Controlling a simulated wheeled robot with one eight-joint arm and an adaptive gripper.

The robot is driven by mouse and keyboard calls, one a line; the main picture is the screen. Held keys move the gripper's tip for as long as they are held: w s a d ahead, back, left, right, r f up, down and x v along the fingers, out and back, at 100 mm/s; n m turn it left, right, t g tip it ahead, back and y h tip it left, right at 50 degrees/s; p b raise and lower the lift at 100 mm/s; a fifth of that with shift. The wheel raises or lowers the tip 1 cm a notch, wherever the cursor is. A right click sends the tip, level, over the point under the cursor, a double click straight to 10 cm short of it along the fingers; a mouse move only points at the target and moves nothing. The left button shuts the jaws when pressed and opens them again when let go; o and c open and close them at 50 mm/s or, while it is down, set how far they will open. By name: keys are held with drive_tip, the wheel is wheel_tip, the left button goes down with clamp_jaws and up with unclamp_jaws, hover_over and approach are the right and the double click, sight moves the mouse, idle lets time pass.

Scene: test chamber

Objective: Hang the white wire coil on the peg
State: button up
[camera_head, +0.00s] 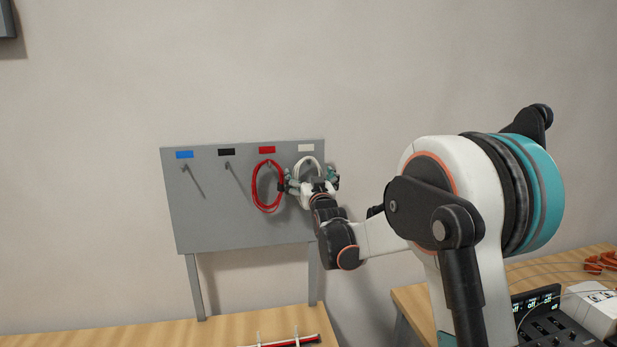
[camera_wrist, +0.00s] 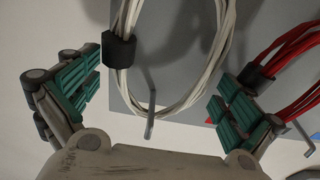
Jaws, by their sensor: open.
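The white wire coil (camera_head: 306,161) is at the right end of the grey pegboard, under the white label. In the wrist view the white coil (camera_wrist: 222,50) is a loop with a black band on one side. A grey peg (camera_wrist: 151,115) shows inside the loop and crosses in front of its near strands, so the coil appears to hang on it. My gripper (camera_head: 309,183) is at the coil in the head view. In the wrist view my gripper (camera_wrist: 158,93) is open, its teal-padded fingers apart on either side of the coil. Neither finger clearly grips it.
A red wire coil (camera_head: 266,187) hangs beside the white one, close to my gripper. Bare pegs sit under the blue label (camera_head: 184,154) and black label (camera_head: 226,152) of the pegboard (camera_head: 215,225). A wooden table (camera_head: 220,330) is below; another bench with equipment stands right.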

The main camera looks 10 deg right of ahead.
drive_tip(key=s+f, duration=0.2)
drive_tip(key=s, duration=1)
drive_tip(key=s+f+g+b, duration=0.4)
drive_tip(key=s+f+b, duration=0.2)
drive_tip(key=s+f, duration=0.4)
drive_tip(key=s+f+g+b, duration=0.4)
drive_tip(key=s+f, duration=0.6)
drive_tip(key=s, duration=0.7)
drive_tip(key=s+f+g+b, duration=0.4)
drive_tip(key=s+f+b, duration=0.4)
drive_tip(key=s, duration=0.6)
drive_tip(key=shift+s+f+g, duration=0.3)
drive_tip(key=shift+f+g, duration=0.1)
drive_tip(key=shift+f, duration=0.55)
